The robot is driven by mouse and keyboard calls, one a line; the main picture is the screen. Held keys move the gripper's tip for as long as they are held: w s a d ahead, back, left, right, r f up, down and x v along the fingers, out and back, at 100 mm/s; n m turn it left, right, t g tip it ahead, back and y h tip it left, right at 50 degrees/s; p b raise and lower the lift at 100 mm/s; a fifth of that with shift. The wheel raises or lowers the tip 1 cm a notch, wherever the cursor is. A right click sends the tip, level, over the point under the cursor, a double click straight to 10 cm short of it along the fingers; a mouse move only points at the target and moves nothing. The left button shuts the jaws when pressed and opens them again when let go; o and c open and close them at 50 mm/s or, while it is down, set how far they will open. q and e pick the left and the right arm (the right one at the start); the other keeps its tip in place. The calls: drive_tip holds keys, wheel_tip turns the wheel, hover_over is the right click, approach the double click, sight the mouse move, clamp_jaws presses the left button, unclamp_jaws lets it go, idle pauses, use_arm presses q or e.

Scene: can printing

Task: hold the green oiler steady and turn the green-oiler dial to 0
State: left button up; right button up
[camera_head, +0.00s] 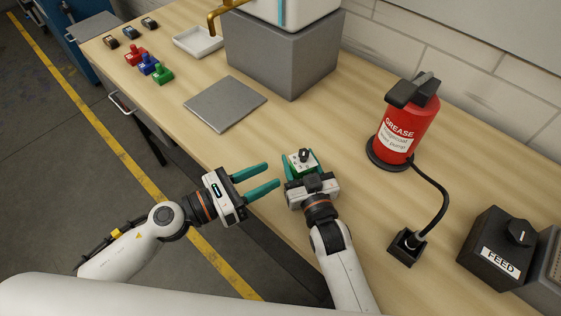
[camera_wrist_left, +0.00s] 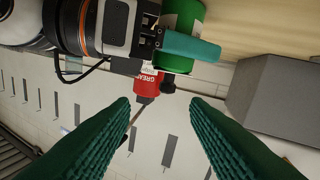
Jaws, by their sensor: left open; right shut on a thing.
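The green oiler (camera_head: 297,172) has a white top face with a black dial (camera_head: 304,155); the dial's reading is too small to tell. My right gripper (camera_head: 303,170) is shut on the green oiler, its teal fingers on either side of the body, and holds it near the front of the bench. My left gripper (camera_head: 271,175) is open and empty, just left of the oiler, fingers pointing toward it. In the left wrist view the oiler's green body (camera_wrist_left: 183,22) shows at the top, partly behind a right gripper finger. The dial is not visible there.
A red grease pump (camera_head: 398,130) stands to the right, its black hose running to a black socket (camera_head: 407,247). A FEED box (camera_head: 496,250) is at far right. A grey plate (camera_head: 225,103) and grey block (camera_head: 282,55) lie behind. Small coloured pieces (camera_head: 150,64) stand back left.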

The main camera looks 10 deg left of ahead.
use_arm(q)
drive_tip(key=w+d+n+g+h, duration=0.2)
drive_tip(key=n+g, duration=0.1)
drive_tip(key=n, duration=0.3)
drive_tip(key=n+g+h, duration=0.1)
drive_tip(key=n+g, duration=0.5)
drive_tip(key=n, duration=1.4)
approach(304, 154)
drive_tip(key=a+f, duration=0.1)
drive_tip(key=n, duration=0.1)
drive_tip(key=d, duration=0.3)
drive_tip(key=w+d, duration=0.1)
drive_tip(key=d, duration=0.7)
drive_tip(key=shift+w+f, duration=0.15)
drive_tip(key=shift+w, duration=0.15)
